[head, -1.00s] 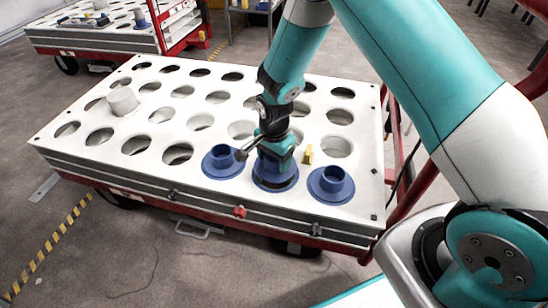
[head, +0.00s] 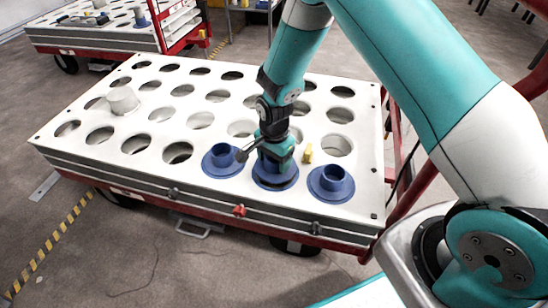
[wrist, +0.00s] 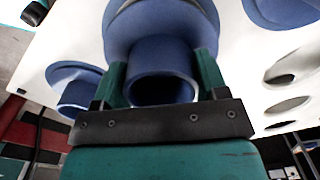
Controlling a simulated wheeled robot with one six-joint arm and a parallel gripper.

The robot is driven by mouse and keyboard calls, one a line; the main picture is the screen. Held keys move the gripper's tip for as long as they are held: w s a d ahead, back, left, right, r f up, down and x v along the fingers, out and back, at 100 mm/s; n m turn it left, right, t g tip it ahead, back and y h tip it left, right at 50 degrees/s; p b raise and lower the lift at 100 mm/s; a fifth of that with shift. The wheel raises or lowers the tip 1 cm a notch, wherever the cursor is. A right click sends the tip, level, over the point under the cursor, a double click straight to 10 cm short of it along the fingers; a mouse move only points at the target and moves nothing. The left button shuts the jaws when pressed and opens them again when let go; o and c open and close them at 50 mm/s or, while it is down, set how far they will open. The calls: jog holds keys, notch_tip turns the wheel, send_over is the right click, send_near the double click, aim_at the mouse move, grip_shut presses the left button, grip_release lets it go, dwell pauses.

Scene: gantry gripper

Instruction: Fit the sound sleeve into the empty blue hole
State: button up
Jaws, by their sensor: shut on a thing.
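My gripper (head: 275,153) points down over the middle of three blue places in the front row of the white top. In the wrist view its two fingers (wrist: 160,78) are shut on the blue sleeve (wrist: 160,52), one on each side of its hollow collar. The sleeve's wide flange lies at the middle blue hole (head: 275,185), with a dark crescent between them in the head view. I cannot tell whether it is fully seated. The gripper hides most of it.
Blue flanged sleeves stand to the left (head: 222,160) and right (head: 331,183) of my gripper. A yellow block (head: 308,153) stands close behind on the right. A pale cylinder (head: 123,101) stands on the left. The white top (head: 60,145) has several open holes.

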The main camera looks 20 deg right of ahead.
jog(key=shift+f+b, duration=0.6)
jog(key=shift+f, duration=0.7)
jog(key=o, duration=1.1)
jog(key=shift+r, duration=0.1)
notch_tip(320, 180, up, 17)
jog(key=p, duration=0.5)
jog(key=shift+r, duration=0.15)
